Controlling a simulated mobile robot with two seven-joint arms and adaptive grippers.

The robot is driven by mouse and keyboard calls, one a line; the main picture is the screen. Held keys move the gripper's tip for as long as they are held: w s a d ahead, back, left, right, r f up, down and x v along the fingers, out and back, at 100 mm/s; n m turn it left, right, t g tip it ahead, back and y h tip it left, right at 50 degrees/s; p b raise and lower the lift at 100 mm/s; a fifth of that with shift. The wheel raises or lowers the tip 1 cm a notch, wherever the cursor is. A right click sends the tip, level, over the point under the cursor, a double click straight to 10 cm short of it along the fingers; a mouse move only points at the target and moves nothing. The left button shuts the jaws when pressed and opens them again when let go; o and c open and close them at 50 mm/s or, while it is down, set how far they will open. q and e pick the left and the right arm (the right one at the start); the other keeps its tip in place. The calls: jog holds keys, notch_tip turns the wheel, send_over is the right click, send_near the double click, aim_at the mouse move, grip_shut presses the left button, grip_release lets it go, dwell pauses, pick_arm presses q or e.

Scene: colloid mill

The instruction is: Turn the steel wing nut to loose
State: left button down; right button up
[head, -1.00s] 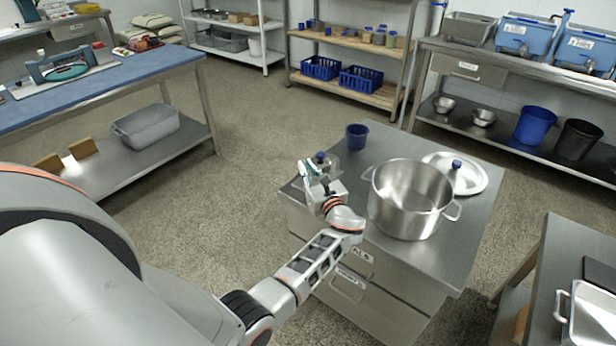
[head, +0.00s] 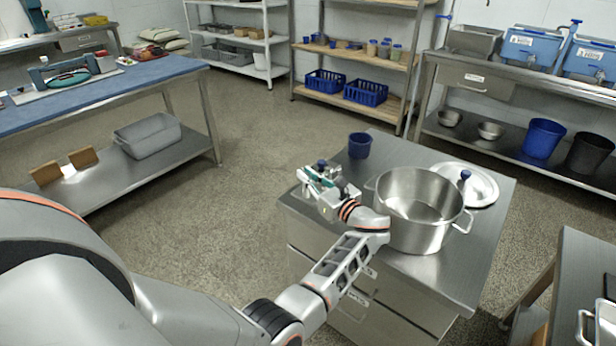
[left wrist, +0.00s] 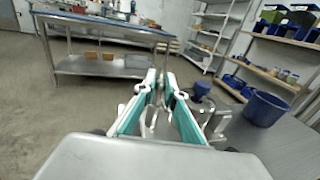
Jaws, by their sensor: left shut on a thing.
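My left gripper (head: 318,180) is at the left edge of a steel cabinet top, at a small metal device with a blue knob. The knob (head: 322,164) also shows in the left wrist view (left wrist: 202,88), right of my fingers. In that view my teal-lined fingers (left wrist: 161,82) converge with a small gap on a small grey metal piece, apparently the steel wing nut (left wrist: 161,88). It is mostly hidden by the fingertips, so its angle cannot be told. In the head view my gripper covers it. My right gripper is not in view.
A large steel pot (head: 418,215) stands close right of my left wrist, with a lid (head: 475,185) behind it. A blue cup (head: 359,146) stands behind the device. A blue-topped bench (head: 110,85) is at the left; the floor between is clear.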

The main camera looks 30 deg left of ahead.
aim_at(307, 174)
pick_arm(q)
jog(key=c, duration=2.2)
grip_release()
jog(key=shift+r, duration=0.1)
jog(key=shift+o, duration=0.2)
notch_tip(307, 174, up, 10)
